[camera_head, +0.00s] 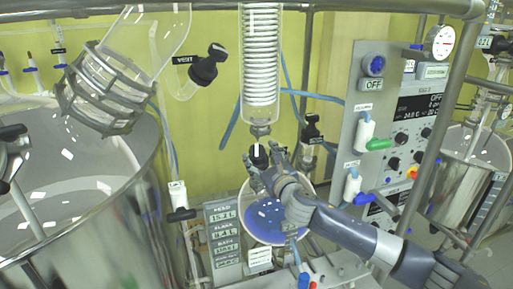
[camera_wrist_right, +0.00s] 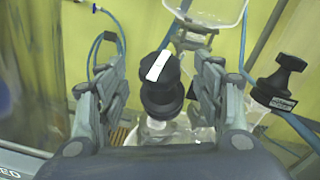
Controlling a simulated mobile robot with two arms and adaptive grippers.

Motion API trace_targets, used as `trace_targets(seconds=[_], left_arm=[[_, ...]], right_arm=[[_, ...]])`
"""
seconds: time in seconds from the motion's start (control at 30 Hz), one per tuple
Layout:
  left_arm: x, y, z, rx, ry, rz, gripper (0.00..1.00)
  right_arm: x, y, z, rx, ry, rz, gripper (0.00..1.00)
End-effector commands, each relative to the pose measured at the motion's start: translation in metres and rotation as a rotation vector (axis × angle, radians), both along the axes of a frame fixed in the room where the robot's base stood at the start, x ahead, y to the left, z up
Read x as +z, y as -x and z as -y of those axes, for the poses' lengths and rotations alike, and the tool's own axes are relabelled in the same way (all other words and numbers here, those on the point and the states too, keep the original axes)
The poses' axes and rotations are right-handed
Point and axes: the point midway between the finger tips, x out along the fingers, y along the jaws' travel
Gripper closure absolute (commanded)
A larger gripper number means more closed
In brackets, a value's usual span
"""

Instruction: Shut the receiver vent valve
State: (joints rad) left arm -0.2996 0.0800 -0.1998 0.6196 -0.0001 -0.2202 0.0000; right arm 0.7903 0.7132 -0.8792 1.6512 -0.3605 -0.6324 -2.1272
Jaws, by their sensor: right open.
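A black knob (camera_wrist_right: 160,82) with a white stripe on top stands between the fingers of my right gripper (camera_wrist_right: 161,68) in the right wrist view. The stripe is tilted slightly from the picture's vertical. The fingers are open, one on each side, with a visible gap to the knob. In the head view the same knob (camera_head: 258,156) sits above the round receiver flask (camera_head: 268,222) holding blue liquid, and my right gripper (camera_head: 268,163) reaches it from the right. I read no receiver vent label on this knob. My left gripper is not clearly seen.
A second black valve (camera_wrist_right: 280,80) with a label stands close to the right finger; it also shows in the head view (camera_head: 311,130). A valve labelled VENT (camera_head: 207,65) is at upper left. The glass condenser coil (camera_head: 261,60) hangs above. A control panel (camera_head: 395,120) stands right.

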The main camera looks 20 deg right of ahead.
Motion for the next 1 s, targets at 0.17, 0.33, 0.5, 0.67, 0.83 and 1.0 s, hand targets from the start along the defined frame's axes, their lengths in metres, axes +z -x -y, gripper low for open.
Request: trace_targets(seconds=[0.17, 0.33, 0.5, 0.67, 0.83, 1.0], left_arm=[[0.008, 0.000, 0.000, 0.000, 0.000, 0.000, 0.39], [0.011, 0.000, 0.000, 0.000, 0.000, 0.000, 0.39], [0.012, 0.000, 0.000, 0.000, 0.000, 0.001, 0.39], [0.012, 0.000, 0.000, 0.000, 0.000, 0.001, 0.39], [0.012, 0.000, 0.000, 0.000, 0.000, 0.001, 0.39], [0.012, 0.000, 0.000, 0.000, 0.000, 0.001, 0.39]], right_arm=[[0.002, -0.022, -0.002, 0.000, -0.001, 0.000, 0.39], [0.001, -0.036, -0.003, -0.001, -0.001, -0.001, 0.39], [0.000, -0.042, -0.003, 0.000, 0.000, 0.000, 0.39], [0.000, -0.043, -0.003, 0.000, 0.000, 0.000, 0.39], [0.000, -0.043, -0.003, 0.000, 0.000, 0.000, 0.46], [0.000, -0.043, -0.003, 0.000, -0.001, 0.000, 0.84]])
